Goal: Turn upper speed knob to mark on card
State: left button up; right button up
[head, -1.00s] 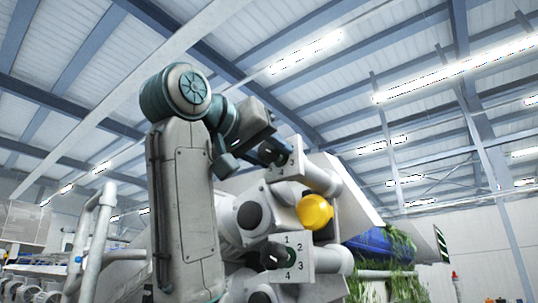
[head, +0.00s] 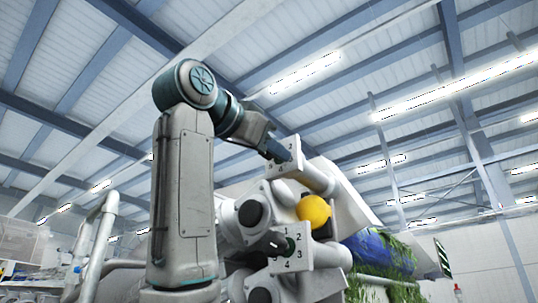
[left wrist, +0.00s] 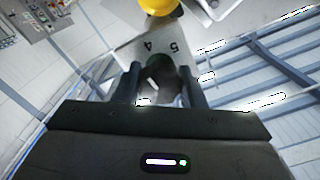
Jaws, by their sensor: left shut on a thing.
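The upper speed knob (left wrist: 161,66) is dark and sits on a pale plate (head: 294,167) with numerals around it. My left gripper (left wrist: 158,82) is shut on this knob, one finger on each side of it. In the left wrist view the plate shows a 5 and a 4 upside down. In the head view the left gripper (head: 277,149) covers most of the knob, so its pointer cannot be read. The lower knob (head: 290,245) is dark on a plate marked 1 to 4. I cannot make out a card. The right gripper is not in view.
A yellow dome button (head: 314,211) stands between the two knob plates. Round dark-faced housings (head: 254,212) are close beside them. Greens (head: 372,264) hang by a blue drum (head: 384,248) at right. A pale pipe rail (head: 96,245) stands at left.

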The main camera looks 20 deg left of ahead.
pick_arm(q)
jog(key=shift+r+m, duration=0.1)
jog(key=shift+m, duration=0.4)
jog(key=o, duration=1)
jog(key=shift+s, duration=0.15)
jog(key=shift+s+a+b, duration=0.15)
jog(key=shift+s+b, duration=0.1)
jog(key=shift+b, duration=0.25)
jog(key=b+v, duration=0.4)
jog(key=v, duration=0.6)
